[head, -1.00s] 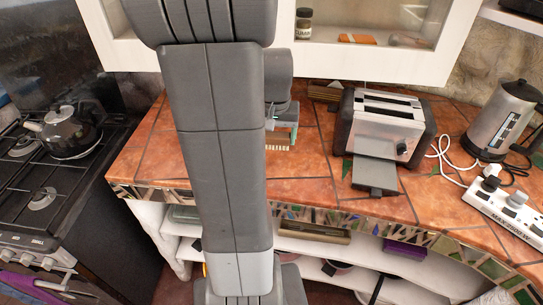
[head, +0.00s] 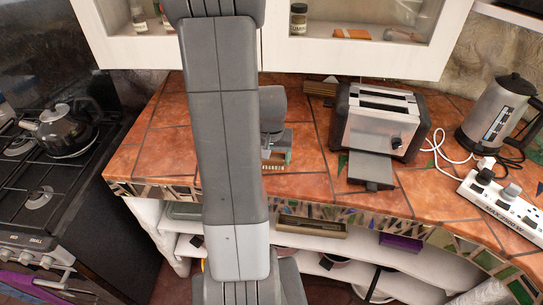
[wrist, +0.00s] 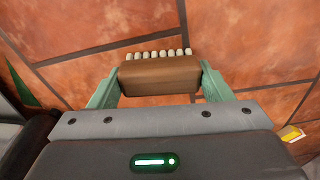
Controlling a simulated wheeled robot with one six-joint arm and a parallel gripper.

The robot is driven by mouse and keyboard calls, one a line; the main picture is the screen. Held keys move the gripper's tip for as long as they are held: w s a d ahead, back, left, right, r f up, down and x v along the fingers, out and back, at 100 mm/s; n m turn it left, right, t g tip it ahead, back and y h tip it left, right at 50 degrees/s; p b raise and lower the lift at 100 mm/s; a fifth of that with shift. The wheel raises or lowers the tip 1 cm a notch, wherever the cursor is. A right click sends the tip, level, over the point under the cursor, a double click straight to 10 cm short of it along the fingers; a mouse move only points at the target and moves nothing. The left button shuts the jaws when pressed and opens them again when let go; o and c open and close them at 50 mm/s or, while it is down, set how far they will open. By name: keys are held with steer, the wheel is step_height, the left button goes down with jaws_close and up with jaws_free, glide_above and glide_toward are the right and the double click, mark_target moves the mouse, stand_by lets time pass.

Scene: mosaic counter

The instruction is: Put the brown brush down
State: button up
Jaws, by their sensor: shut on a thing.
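The brown brush (wrist: 160,76) is a wooden block with a row of pale bristle tufts along its far side in the wrist view. My gripper (wrist: 160,83) is shut on it, with one green finger at each end of the block. In the head view, my gripper (head: 277,156) is over the tiled counter (head: 310,185), left of the toaster, with the pale bristles just showing; my arm hides most of the brush there. I cannot tell whether the brush touches the counter.
The toaster (head: 377,125) stands to the right, then the kettle (head: 497,115) and a white power strip (head: 503,200). The stove (head: 45,185) is at the left. Bare tiles lie around my gripper. White cabinets (head: 370,55) hang above the back of the counter.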

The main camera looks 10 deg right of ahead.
mark_target(271, 160)
steer(key=shift+f, duration=0.2)
steer(key=o, duration=0.9)
steer(key=shift+r, duration=0.1)
steer(key=shift+w+r, duration=0.1)
steer(key=shift+r, duration=0.4)
steer(key=r, duration=0.3)
steer(key=s+r, duration=0.1)
steer(key=r, duration=0.7)
steer(key=shift+s+a+r, duration=0.1)
steer(key=shift+s+a, duration=0.15)
